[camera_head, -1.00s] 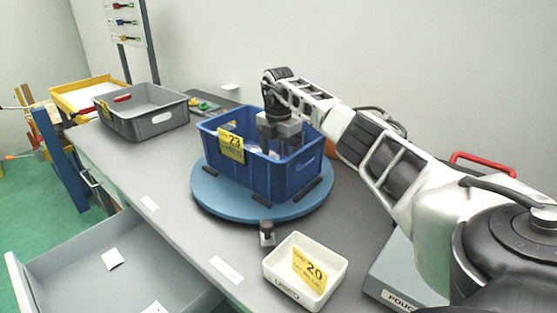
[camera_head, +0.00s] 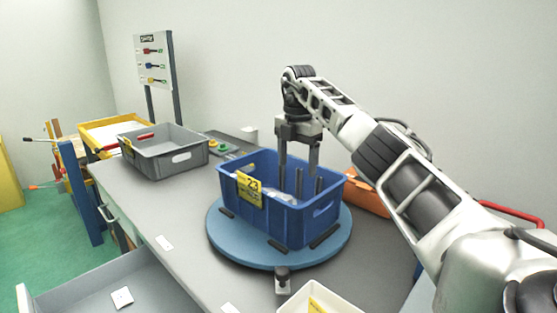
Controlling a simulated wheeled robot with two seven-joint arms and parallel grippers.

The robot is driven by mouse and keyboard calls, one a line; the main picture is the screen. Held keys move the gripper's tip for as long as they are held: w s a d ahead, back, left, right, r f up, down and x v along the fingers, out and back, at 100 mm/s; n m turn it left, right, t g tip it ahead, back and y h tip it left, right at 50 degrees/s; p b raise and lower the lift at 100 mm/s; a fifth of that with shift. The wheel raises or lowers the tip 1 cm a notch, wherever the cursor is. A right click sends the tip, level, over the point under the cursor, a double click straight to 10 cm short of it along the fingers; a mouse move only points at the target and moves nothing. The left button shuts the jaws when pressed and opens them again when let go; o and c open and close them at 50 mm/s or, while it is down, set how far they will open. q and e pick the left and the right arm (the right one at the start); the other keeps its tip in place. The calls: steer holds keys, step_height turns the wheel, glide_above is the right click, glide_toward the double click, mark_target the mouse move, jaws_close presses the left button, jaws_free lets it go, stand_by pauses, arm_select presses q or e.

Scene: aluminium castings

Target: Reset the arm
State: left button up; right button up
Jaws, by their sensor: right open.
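My right arm (camera_head: 410,180) reaches in from the right. My right gripper (camera_head: 298,168) points down over the blue crate (camera_head: 290,222), its two fingers apart with nothing between them. My left gripper is not in view.
A grey crate (camera_head: 185,160) stands at the back left, with a yellow tray (camera_head: 112,130) beyond it. A white bin (camera_head: 340,305) is at the front edge of view. An orange object (camera_head: 368,198) lies behind the blue crate. An open drawer (camera_head: 90,285) juts out at lower left.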

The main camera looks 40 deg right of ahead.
step_height(320, 180, down, 13)
steer(key=shift+r+p, duration=0.1)
steer(key=shift+p, duration=0.25)
steer(key=shift+r, duration=0.3)
steer(key=shift+f, duration=0.1)
